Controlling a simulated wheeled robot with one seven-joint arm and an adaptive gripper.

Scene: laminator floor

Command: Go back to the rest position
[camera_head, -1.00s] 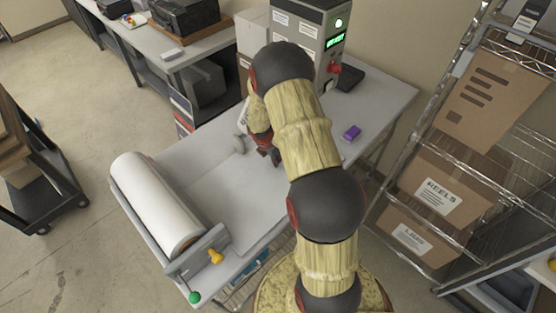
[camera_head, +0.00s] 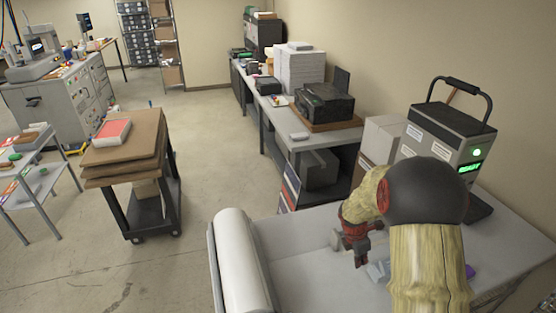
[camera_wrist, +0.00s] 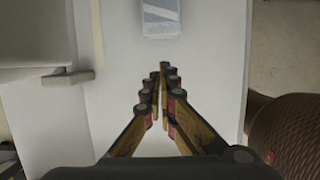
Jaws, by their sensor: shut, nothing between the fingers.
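My gripper (camera_head: 360,250) is low over the grey worktable (camera_head: 310,270) in the head view, partly hidden by my own arm. In the wrist view my gripper (camera_wrist: 163,85) has its fingers drawn together, with nothing between them. A pale bluish, glossy flat piece (camera_wrist: 162,18) lies on the white surface ahead of the fingertips, apart from them. A pale bluish piece (camera_head: 378,272) also shows beside my gripper in the head view.
A white roll (camera_head: 240,262) lies along the table's left side. A laminator-like machine with a green display (camera_head: 448,140) stands behind my arm. A purple block (camera_head: 470,271) is partly hidden by my arm. A trolley with cardboard (camera_head: 125,150) stands left; floor between is clear.

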